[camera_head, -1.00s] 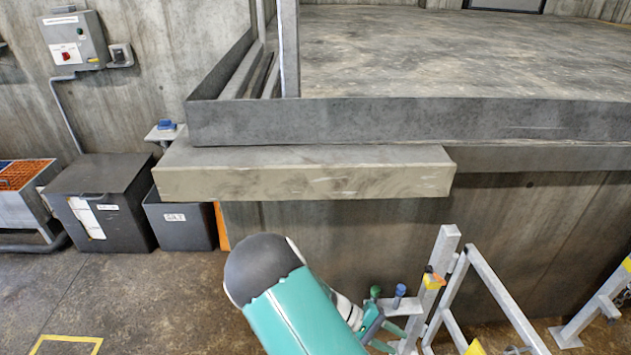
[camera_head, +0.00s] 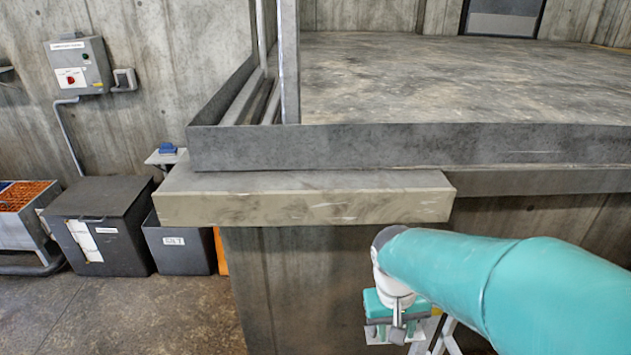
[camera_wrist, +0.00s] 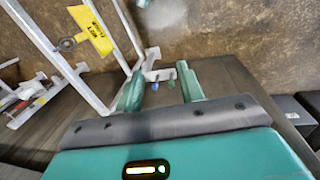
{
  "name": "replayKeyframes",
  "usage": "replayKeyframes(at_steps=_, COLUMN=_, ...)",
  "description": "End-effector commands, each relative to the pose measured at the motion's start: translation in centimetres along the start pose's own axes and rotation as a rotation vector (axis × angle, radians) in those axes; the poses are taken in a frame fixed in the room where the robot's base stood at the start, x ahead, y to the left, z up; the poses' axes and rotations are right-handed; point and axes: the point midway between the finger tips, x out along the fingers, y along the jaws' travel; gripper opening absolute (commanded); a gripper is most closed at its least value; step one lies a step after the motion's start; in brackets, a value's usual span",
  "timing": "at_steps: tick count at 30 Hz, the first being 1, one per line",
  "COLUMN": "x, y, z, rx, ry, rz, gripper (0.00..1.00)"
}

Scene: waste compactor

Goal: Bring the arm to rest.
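My teal arm (camera_head: 520,285) reaches in from the right edge of the head view, in front of the concrete wall. My gripper hangs below its end, low in that view. In the wrist view my gripper (camera_wrist: 160,80) has its two teal fingers spread apart. No object is held between them. In the head view my arm and gripper hide most of the metal frame.
A concrete ledge (camera_head: 300,207) juts out above and left of my gripper. Dark bins (camera_head: 100,225) stand at the left wall below a control box (camera_head: 78,66). A metal frame (camera_wrist: 75,70) with a yellow tag (camera_wrist: 90,30) is close to the gripper. Floor at lower left is clear.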

Motion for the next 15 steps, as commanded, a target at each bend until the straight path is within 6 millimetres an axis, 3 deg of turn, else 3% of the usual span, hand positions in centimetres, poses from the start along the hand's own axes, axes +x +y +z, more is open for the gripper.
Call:
replayKeyframes(at_steps=6, x=-5.3, y=1.0, z=2.6, rx=0.032, ry=0.184, rz=-0.087, gripper=0.38)
replayKeyframes(at_steps=15, x=-10.6, y=1.8, z=6.7, rx=0.059, ry=0.425, rz=-0.128, gripper=0.38)
